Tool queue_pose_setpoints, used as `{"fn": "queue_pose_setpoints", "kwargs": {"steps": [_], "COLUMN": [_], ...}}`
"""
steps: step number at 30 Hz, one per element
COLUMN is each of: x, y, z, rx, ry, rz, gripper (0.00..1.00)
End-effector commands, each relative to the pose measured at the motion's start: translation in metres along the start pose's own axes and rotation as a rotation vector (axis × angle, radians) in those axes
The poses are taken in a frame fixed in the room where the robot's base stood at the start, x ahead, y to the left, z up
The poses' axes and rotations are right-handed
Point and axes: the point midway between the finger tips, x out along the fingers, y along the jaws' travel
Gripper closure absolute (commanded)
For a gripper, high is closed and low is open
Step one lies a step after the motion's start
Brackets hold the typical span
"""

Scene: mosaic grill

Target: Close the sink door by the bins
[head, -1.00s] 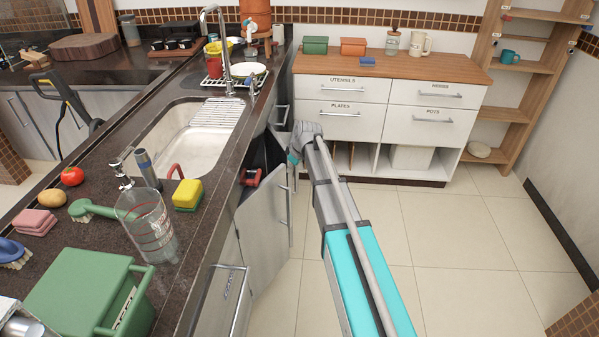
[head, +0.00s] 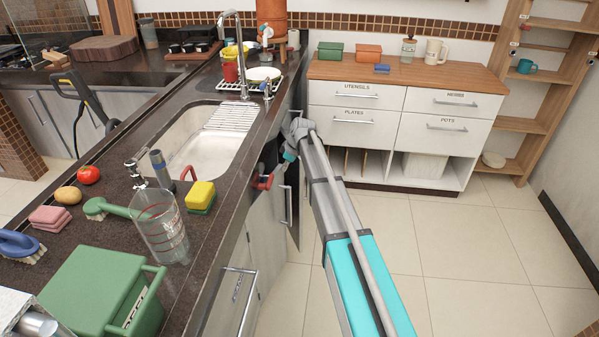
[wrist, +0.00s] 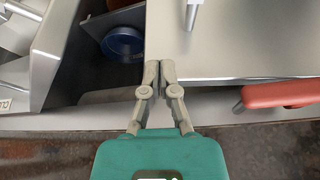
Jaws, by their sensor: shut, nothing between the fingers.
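The sink door (head: 266,222) is a pale grey panel with a vertical metal handle (head: 286,206), below the counter edge in the head view. It stands partly open, with a dark gap at its far side. In the wrist view the panel (wrist: 235,38) fills the upper right, with part of a handle (wrist: 191,12). My gripper (wrist: 160,66) is shut and empty, its fingertips at the panel's left edge; I cannot tell whether they touch it. In the head view my gripper (head: 286,156) is by the counter edge, its fingertips hard to make out. I cannot identify any bins.
A red object (head: 263,183) shows at the door's top; it also shows in the wrist view (wrist: 277,95). The dark counter (head: 205,235) lies left. White drawers (head: 355,120) stand ahead, with cubbies below. The tiled floor (head: 450,250) to the right is clear.

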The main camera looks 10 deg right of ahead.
Motion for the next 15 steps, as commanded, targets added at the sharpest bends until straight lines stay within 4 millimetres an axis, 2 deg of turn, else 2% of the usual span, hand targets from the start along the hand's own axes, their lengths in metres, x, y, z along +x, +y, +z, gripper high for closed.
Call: {"fn": "queue_pose_setpoints", "kwargs": {"steps": [1, 6, 15], "x": [0.006, 0.013, 0.013], "y": [0.004, 0.002, 0.000], "z": [-0.014, -0.033, -0.033], "rx": [-0.037, -0.117, -0.125], "ry": [0.000, -0.001, 0.000], "rz": [-0.016, -0.047, -0.050], "gripper": [1.00, 1.00, 1.00]}}
